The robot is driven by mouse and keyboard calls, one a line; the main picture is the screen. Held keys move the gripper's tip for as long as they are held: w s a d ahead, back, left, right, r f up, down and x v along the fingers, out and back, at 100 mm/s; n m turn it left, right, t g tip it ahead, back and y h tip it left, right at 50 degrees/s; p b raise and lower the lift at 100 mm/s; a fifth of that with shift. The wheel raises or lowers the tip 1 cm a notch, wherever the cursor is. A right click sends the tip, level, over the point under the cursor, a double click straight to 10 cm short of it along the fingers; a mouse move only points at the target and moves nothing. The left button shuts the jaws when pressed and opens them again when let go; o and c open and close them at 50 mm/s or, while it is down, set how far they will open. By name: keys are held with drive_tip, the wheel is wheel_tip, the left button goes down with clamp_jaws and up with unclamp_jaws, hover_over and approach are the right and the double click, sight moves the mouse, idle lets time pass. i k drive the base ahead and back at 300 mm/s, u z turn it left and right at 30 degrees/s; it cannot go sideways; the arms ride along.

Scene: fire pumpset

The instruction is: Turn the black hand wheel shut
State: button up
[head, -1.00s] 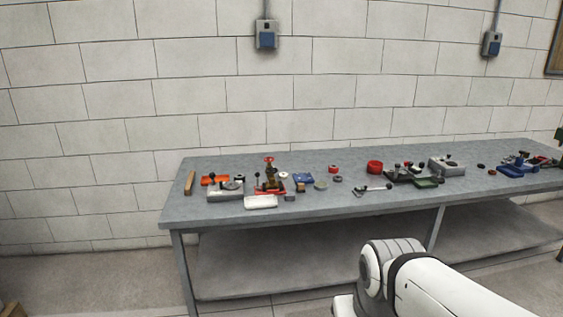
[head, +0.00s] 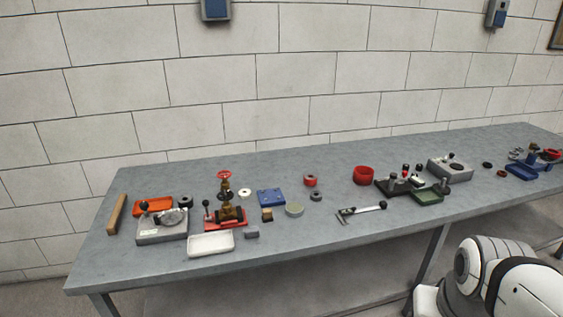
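No black hand wheel can be made out for certain at this distance. A brass valve (head: 230,213) stands upright on a red base (head: 240,224) on the left part of the bench. A red hand wheel (head: 223,175) sits on its top, and a small dark round part shows just below that wheel. Other dark round pieces are a black ring (head: 185,201) behind the left grey box and a dark disc (head: 455,167) on the right grey box. My gripper is outside the view; only a white link of my arm shows at the lower right.
The long grey bench (head: 330,240) stands against a block wall. A white tray (head: 211,244), a wooden bar (head: 116,214), a left grey box (head: 162,229), a blue plate (head: 271,197), a red cup (head: 363,175) and a lever tool (head: 362,210) lie on it. The bench's front middle is bare.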

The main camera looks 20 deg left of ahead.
sight(226, 198)
drive_tip(key=u, duration=0.35)
drive_tip(key=i, duration=0.95)
drive_tip(key=u, duration=0.7)
drive_tip(key=k, duration=0.95)
drive_tip(key=u, duration=0.15)
drive_tip(key=i, duration=0.95)
drive_tip(key=z, duration=0.1)
